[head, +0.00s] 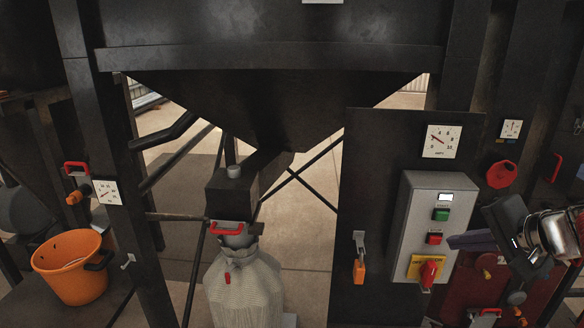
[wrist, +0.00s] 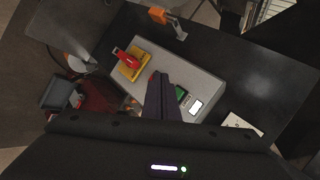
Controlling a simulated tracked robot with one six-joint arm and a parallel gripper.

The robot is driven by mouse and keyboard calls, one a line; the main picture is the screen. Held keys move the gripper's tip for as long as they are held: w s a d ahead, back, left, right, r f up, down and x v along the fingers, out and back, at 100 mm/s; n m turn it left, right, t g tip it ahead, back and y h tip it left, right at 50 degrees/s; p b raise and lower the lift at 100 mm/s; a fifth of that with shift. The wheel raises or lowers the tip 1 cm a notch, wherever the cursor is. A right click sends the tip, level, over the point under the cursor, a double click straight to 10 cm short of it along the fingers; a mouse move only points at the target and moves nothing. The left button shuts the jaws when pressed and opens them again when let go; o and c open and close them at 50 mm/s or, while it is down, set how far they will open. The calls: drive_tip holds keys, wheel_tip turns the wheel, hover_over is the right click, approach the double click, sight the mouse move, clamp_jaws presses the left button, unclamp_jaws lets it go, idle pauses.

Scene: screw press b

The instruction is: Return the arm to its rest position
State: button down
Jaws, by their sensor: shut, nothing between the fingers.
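My gripper (head: 455,241) comes in from the right in the head view. Its dark fingers are closed together and hold nothing. The tips are in front of the right side of a grey control box (head: 406,225), close to its red button (head: 434,238); I cannot tell whether they touch it. The box also has a green button (head: 441,214), a small lit display and a red rotary switch (head: 428,272) on a yellow plate. In the wrist view the shut fingers (wrist: 158,80) overlap the box face (wrist: 205,85) and hide the red button. The green button (wrist: 181,94) is partly visible beside them.
A dark panel (head: 366,180) carries the box, a gauge (head: 442,141) and an orange-handled lever (head: 359,270). A hopper with a white sack (head: 243,285) stands in the middle. An orange bucket (head: 75,267) is at left. Red handles and pipework crowd the right.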

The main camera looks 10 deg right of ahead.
drive_tip(key=w+a+f+n+g+y, duration=0.1)
drive_tip(key=a+f+n+g, duration=0.15)
drive_tip(key=a, duration=0.45)
drive_tip(key=w+a+f+n+g, duration=0.1)
drive_tip(key=a+f+n, duration=0.15)
drive_tip(key=a, duration=0.55)
drive_tip(key=s+a+f+n+h, duration=0.2)
drive_tip(key=s+a+f+n, duration=0.2)
drive_tip(key=s+a+n, duration=0.5)
drive_tip(key=s+a, duration=0.1)
drive_tip(key=a, duration=0.2)
drive_tip(key=shift+g, duration=0.35)
